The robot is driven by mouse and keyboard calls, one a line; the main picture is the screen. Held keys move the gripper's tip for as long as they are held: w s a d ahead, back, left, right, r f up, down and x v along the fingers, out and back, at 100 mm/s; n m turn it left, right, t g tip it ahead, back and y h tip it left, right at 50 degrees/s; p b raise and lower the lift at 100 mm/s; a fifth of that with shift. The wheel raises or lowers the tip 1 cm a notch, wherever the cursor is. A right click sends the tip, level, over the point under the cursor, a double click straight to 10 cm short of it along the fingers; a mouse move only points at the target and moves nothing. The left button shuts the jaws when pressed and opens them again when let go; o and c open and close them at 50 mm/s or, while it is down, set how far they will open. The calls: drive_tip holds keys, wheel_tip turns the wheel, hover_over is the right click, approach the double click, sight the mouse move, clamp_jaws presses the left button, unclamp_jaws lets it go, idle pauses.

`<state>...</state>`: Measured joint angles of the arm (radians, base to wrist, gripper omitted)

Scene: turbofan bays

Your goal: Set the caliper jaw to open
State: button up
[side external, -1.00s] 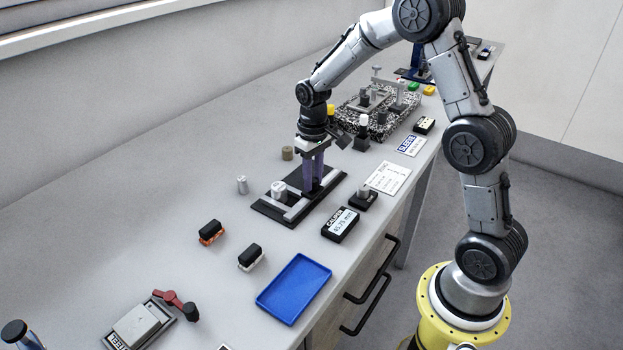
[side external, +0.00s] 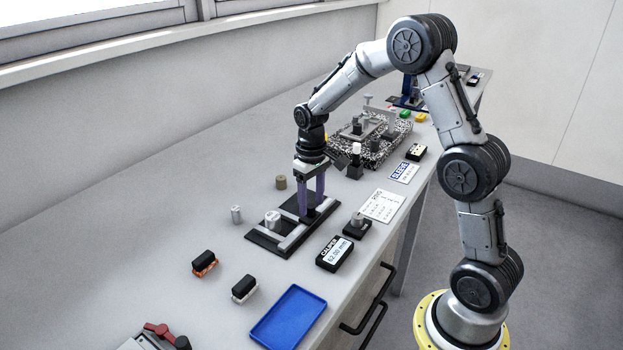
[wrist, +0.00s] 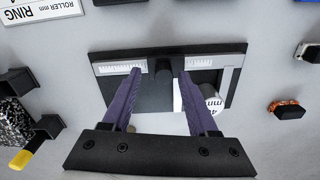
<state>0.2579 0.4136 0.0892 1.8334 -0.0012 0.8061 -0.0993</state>
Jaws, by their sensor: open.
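The caliper is a black base with silver rails (side external: 293,236), on the bench in the side view. It also shows in the wrist view, with a scale strip (wrist: 215,61). A white cylinder (side external: 272,220) stands at its left part; in the wrist view the cylinder (wrist: 214,103) is partly hidden by a finger. The caliper readout (side external: 336,253) shows 62.00 mm. My gripper (side external: 313,207) is down over the caliper's far part. In the wrist view my gripper (wrist: 160,72) is open, its purple fingers on either side of a dark knob (wrist: 164,75). Contact with the knob cannot be told.
A blue tray (side external: 289,318) and two small black-topped blocks (side external: 204,262) (side external: 244,288) lie nearer the camera. A small metal cylinder (side external: 236,214) and a brown one (side external: 281,182) stand behind the caliper. A speckled granite plate (side external: 380,149) lies beyond.

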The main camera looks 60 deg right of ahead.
wheel_tip(320, 180, up, 13)
idle(0.3)
drive_tip(key=s+a+r+n+t, duration=0.25)
drive_tip(key=s+a+r, duration=0.45)
drive_tip(key=s+r, duration=0.35)
drive_tip(key=s+a+f+t, duration=0.3)
drive_tip(key=s+f, duration=0.5)
drive_tip(key=s, duration=0.5)
drive_tip(key=shift+s+a+m, duration=0.25)
drive_tip(key=shift+a+m, duration=0.1)
